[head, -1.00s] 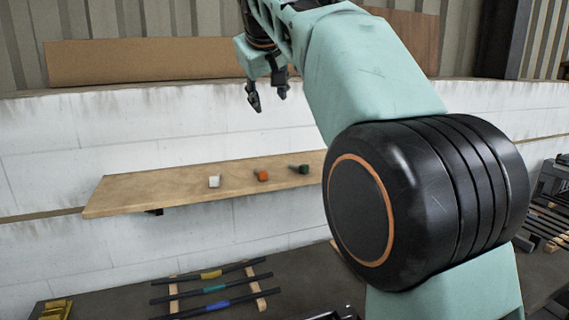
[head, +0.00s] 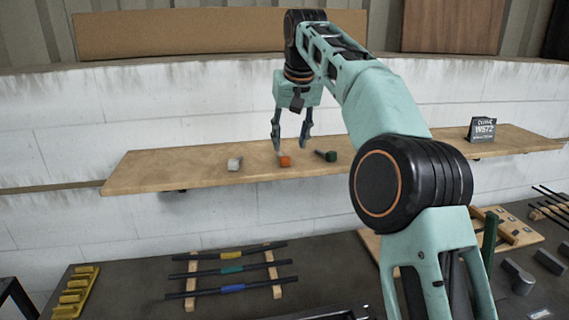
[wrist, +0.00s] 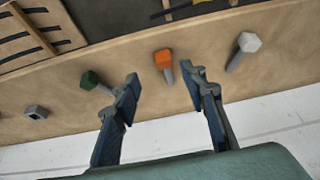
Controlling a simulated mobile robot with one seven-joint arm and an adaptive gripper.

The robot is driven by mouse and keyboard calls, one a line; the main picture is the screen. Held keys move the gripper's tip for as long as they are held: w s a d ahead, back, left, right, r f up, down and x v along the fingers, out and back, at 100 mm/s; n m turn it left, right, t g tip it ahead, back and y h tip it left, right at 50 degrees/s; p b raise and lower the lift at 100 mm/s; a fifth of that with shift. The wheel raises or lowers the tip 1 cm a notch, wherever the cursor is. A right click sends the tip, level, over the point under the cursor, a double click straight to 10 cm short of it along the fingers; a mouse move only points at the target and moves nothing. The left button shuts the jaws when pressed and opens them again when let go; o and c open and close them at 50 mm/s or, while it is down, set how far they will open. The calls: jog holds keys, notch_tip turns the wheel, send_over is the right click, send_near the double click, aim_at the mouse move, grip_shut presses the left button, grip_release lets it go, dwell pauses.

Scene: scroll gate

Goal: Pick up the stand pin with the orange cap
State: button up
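The stand pin with the orange cap (head: 285,161) lies on the wooden wall shelf (head: 200,170), between a white-capped pin (head: 234,164) and a green-capped pin (head: 327,155). In the wrist view the orange-capped pin (wrist: 163,61) shows a hexagonal cap and a short grey shank, just beyond and between my fingertips. My gripper (head: 291,146) is open and empty, pointing down above the shelf by the orange-capped pin. In the wrist view my fingers (wrist: 163,78) are spread apart, with the green-capped pin (wrist: 91,80) close to one and the white-capped pin (wrist: 246,44) beyond the other.
A dark sign (head: 482,130) stands on the shelf's right part. A white block wall (head: 60,130) rises behind the shelf. Below, a dark bench holds a rack of banded rods (head: 232,270) and a yellow block (head: 76,290).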

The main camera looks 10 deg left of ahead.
aim_at(285, 157)
jog(key=x, duration=0.3)
jog(key=b+x, duration=0.1)
jog(key=x, duration=0.1)
jog(key=shift+s+a, duration=0.2)
jog(key=shift+a, duration=0.05)
jog(key=shift+w+a+f, duration=0.1)
jog(key=shift+w+f, duration=0.1)
jog(key=shift+f, duration=0.1)
jog(key=shift+c, duration=0.6)
grip_shut()
